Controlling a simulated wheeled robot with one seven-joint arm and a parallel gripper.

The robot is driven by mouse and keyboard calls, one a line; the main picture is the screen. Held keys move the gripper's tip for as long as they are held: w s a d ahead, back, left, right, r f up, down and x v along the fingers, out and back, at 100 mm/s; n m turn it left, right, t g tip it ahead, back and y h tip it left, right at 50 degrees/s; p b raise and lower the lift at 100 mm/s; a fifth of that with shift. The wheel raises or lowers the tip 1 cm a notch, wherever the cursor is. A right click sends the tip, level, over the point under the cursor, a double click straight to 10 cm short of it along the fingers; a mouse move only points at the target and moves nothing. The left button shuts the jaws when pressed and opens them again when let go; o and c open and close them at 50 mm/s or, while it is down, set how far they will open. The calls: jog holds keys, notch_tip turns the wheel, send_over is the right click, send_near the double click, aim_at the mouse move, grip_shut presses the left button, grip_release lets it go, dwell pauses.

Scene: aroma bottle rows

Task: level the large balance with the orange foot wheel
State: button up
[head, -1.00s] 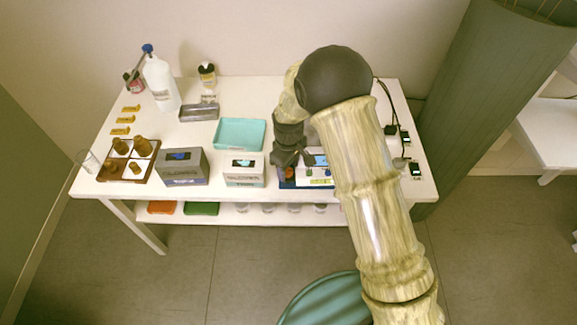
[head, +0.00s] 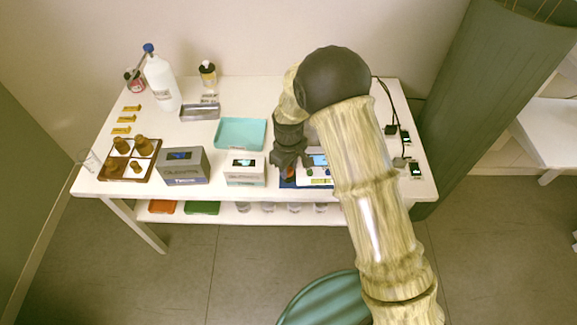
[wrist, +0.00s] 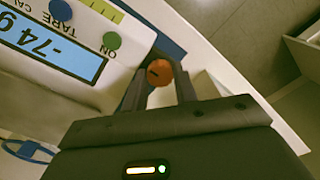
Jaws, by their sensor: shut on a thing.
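The large balance (head: 313,180) is a white unit at the right part of the table, partly hidden by my arm. In the wrist view the balance (wrist: 78,92) shows a blue display (wrist: 60,52) reading about -74 g, tilted in the picture. The orange foot wheel (wrist: 159,72) sits at the balance's edge, between my fingers. My gripper (wrist: 158,80) is shut on the wheel, with one dark finger on each side. In the head view my gripper (head: 288,165) points down at the balance's left side. The bubble of a level cannot be made out.
Left of the balance stand a smaller white box-like unit (head: 245,170) and a grey one (head: 182,166). A teal tray (head: 241,134) lies behind. A wooden rack (head: 147,176) with brown bottles and a white jug (head: 161,84) are farther left. Cables (head: 385,105) run at the right.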

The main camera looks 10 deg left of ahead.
jog(key=m+p, duration=0.1)
jog(key=m, duration=0.4)
jog(key=shift+r, duration=0.1)
jog(key=m+p, duration=0.1)
jog(key=m, duration=0.5)
jog(key=shift+a, duration=0.1)
dwell(0.4)
jog(key=o, duration=1)
notch_tip(320, 180, up, 17)
jog(key=shift+r, duration=0.15)
